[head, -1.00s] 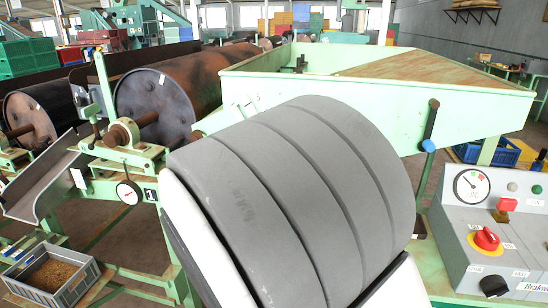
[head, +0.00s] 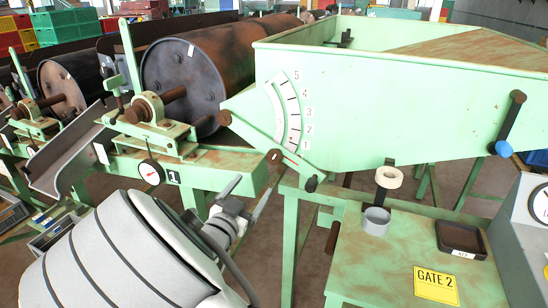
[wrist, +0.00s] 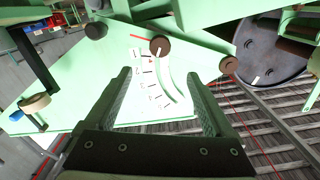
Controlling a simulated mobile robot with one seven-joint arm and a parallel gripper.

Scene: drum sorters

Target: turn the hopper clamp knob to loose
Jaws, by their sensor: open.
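The pale green hopper (head: 400,105) has an arc scale numbered 1 to 5 (head: 290,108) on its side plate. A round brown knob (head: 275,157), which looks like the clamp knob, sits at the low end of the scale. In the wrist view this knob (wrist: 159,46) carries a pale mark on its face. My gripper (wrist: 159,75) is open and empty. Its fingers point toward the scale plate, with the knob beyond the tips and roughly between them; I see no contact. In the head view my gripper (head: 252,184) is lower left of the knob.
A lever with a dark handle (head: 312,184) runs below the scale from a brown pivot (head: 225,118). A blue-knobbed crank (head: 502,148) is at right.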

